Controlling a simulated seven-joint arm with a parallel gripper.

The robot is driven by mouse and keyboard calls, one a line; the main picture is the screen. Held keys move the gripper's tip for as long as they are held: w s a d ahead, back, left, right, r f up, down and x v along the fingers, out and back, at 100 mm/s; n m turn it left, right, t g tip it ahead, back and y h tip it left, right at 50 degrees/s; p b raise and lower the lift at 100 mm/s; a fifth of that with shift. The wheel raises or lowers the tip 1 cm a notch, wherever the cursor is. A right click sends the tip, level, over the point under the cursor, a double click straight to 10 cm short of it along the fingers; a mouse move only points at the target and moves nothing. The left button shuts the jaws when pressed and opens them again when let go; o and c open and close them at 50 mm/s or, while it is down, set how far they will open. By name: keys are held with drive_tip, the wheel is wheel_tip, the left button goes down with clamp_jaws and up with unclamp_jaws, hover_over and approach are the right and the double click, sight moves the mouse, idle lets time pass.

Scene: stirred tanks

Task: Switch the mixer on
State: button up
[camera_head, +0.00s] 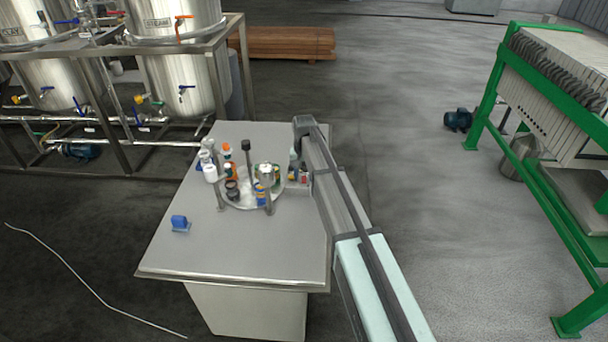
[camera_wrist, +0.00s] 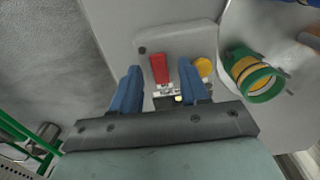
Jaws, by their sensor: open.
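In the wrist view a light grey panel (camera_wrist: 190,38) carries a red switch-like block (camera_wrist: 159,68) and a round yellow button (camera_wrist: 203,67). A small white, black and yellow part shows below them, partly hidden by my gripper. My gripper (camera_wrist: 160,68) is open and empty, its blue fingers pointing at the panel, with the red block between the fingertips in the picture. The yellow button lies just right of the right finger. I cannot tell whether the fingers touch the panel. In the head view, my arm hides most of this panel at the table's right edge.
A round pale tray (camera_head: 238,204) with several jars and bottles stands on the grey table (camera_head: 215,250), left of the panel. A green-rimmed jar (camera_wrist: 255,78) is close right of my gripper. A blue object (camera_head: 180,223) lies at the table's left; the table front is clear.

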drive_tip(key=shift+c, duration=0.4)
clamp_jaws()
drive_tip(key=shift+s+t, duration=0.35)
drive_tip(key=shift+t, duration=0.65)
drive_tip(key=shift+w, duration=0.1)
drive_tip(key=shift+o, duration=0.4)
unclamp_jaws()
wheel_tip(320, 180, up, 14)
drive_tip(key=s, duration=0.2)
drive_tip(key=shift+s+f, duration=0.2)
